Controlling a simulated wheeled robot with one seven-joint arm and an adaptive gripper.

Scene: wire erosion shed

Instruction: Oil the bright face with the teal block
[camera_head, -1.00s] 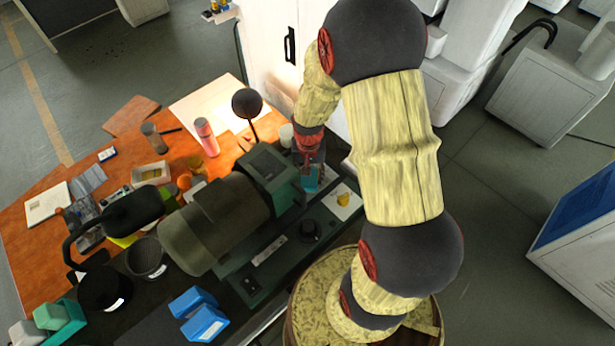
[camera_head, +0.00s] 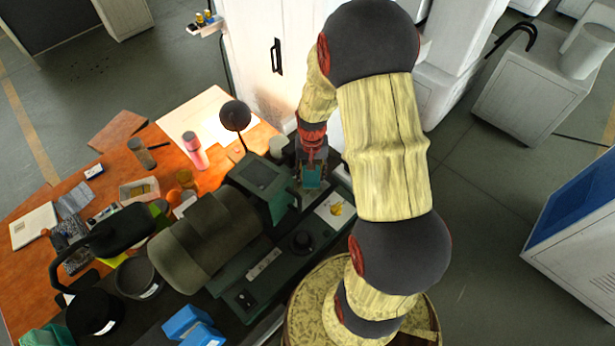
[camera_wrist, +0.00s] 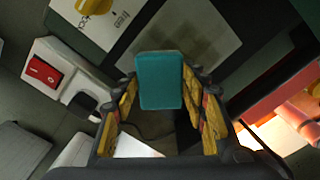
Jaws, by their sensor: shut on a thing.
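My gripper (camera_head: 312,168) is shut on the teal block (camera_head: 312,178), beside the green machine. In the wrist view the block (camera_wrist: 160,82) sits upright between the two yellow-padded fingers of my gripper (camera_wrist: 160,92). Past the block is a pale flat face (camera_wrist: 218,22) with a darker, smeared-looking patch, bordered by dark green. I take this for the bright face. The block overlaps it in the picture, and I cannot tell whether they touch. In the head view my gripper and the machine hide most of that area.
The green machine (camera_head: 205,235) fills the bench centre. A white panel with a yellow knob (camera_head: 336,209) is near my gripper. In the wrist view a red switch (camera_wrist: 44,71) is at left. A lamp (camera_head: 235,115), pink bottle (camera_head: 194,150) and blue blocks (camera_head: 187,322) stand around the machine.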

